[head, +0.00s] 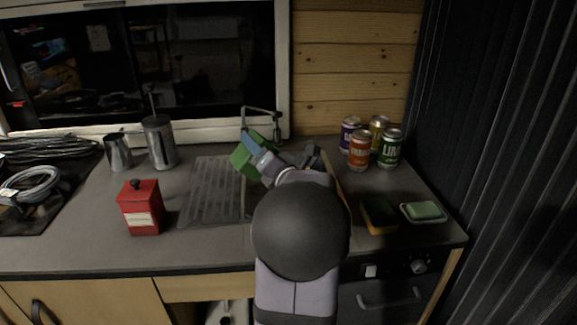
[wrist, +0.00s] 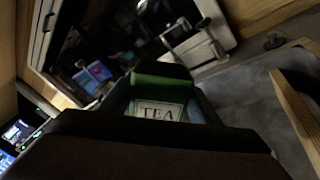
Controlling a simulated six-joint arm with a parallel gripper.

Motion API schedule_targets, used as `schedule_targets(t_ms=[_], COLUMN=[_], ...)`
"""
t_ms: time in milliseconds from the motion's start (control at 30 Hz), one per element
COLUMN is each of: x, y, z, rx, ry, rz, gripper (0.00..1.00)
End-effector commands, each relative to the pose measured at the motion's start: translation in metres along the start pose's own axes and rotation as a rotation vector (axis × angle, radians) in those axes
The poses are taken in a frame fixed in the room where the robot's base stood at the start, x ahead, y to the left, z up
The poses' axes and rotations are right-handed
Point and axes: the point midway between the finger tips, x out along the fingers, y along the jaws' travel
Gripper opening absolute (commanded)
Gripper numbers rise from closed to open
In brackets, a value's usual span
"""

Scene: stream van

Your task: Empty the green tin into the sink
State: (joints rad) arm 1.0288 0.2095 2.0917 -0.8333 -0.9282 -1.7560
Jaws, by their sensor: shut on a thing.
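The green tin (head: 242,161) is off the counter in the head view, tilted, near the tap and partly covered by my gripper. My gripper (head: 257,152) is shut on it. In the wrist view the tin (wrist: 158,90) sits between the fingers, its white TEA label facing the camera. I cannot tell what is inside it. The sink (wrist: 250,97) shows as a grey basin at the right of the wrist view; in the head view my arm hides most of it. The tap (head: 263,118) stands behind the tin.
A ribbed drainer (head: 210,190) lies left of my arm, with a red lidded tin (head: 141,208) beside it. A metal jug (head: 118,152) and canister (head: 160,143) stand behind. Several drink cans (head: 359,150), a sponge (head: 378,214) and a soap dish (head: 423,218) are at right. A wooden board (wrist: 297,112) edges the sink.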

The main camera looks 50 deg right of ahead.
Motion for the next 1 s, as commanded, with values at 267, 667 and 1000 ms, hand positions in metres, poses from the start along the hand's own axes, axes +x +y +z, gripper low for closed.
schedule_targets(t_ms=[267,667,1000], x=[0.000,0.000,0.000], y=[-0.005,-0.021,-0.038], z=[-0.002,-0.009,-0.007], rx=[0.184,0.442,0.578], ry=[0.000,0.000,-0.002], rz=[-0.001,-0.001,0.000], gripper=[0.19,0.19,0.19])
